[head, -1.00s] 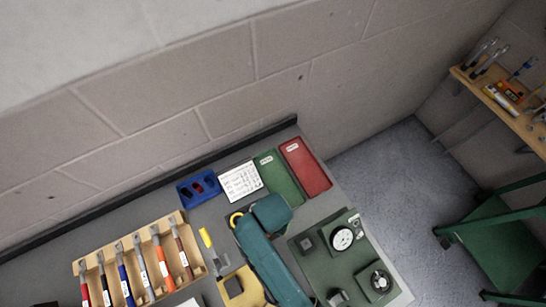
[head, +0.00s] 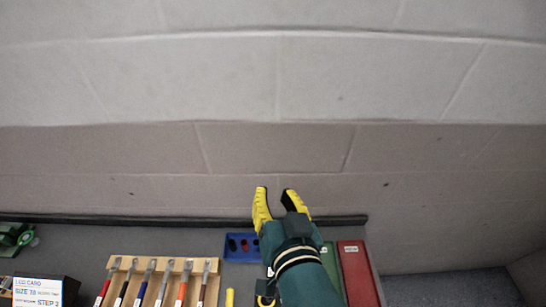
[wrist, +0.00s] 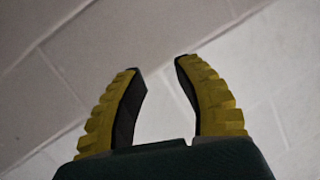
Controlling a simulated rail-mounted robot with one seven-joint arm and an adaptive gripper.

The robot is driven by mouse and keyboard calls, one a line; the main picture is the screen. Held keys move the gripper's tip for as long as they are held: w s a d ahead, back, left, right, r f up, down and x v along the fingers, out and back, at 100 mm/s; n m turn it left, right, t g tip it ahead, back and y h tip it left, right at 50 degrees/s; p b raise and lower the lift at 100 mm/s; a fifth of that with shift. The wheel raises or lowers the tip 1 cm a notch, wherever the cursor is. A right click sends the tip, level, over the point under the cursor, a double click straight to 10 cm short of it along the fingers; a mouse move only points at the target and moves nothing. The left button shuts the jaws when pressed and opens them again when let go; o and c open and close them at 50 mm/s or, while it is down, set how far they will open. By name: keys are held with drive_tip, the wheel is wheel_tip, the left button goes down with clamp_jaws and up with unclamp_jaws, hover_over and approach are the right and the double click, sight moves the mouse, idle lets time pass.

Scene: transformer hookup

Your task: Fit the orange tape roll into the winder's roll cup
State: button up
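My gripper (head: 276,193) is raised in front of the block wall, above the back edge of the bench. Its two yellow fingers are spread. In the wrist view the gripper (wrist: 159,72) is open with nothing between the fingertips, and only wall shows behind it. I cannot make out the orange tape roll in either view. A green device (head: 14,237) stands at the far left of the bench, cut by the picture edge; I cannot tell whether it is the winder. No roll cup can be made out.
A wooden rack (head: 137,267) holds several coloured-handled tools. A blue tray (head: 241,257) sits by the back edge. A red binder-like item (head: 357,272) lies to the right. A card reading STEP 2 (head: 38,291) stands at left. My arm covers part of the bench.

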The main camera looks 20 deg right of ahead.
wheel_tip(320, 180, up, 10)
drive_tip(key=s+a+n+t, duration=0.1)
drive_tip(key=n+t, duration=0.1)
drive_tip(key=t, duration=0.1)
drive_tip(key=shift+s, duration=0.15)
drive_tip(key=s+r+t, duration=0.1)
drive_tip(key=r, duration=0.2)
drive_tip(key=s+a+r+n+t, duration=0.1)
drive_tip(key=s+r+t, duration=0.1)
drive_tip(key=r, duration=0.1)
drive_tip(key=s+r+n+t, duration=0.1)
drive_tip(key=r, duration=0.2)
drive_tip(key=shift+s+a+r+y, duration=0.15)
drive_tip(key=shift+a+r+y, duration=0.05)
drive_tip(key=shift+r+y, duration=0.1)
drive_tip(key=shift+c, duration=1.2)
drive_tip(key=shift+f+n, duration=0.1)
drive_tip(key=shift+n, duration=0.3)
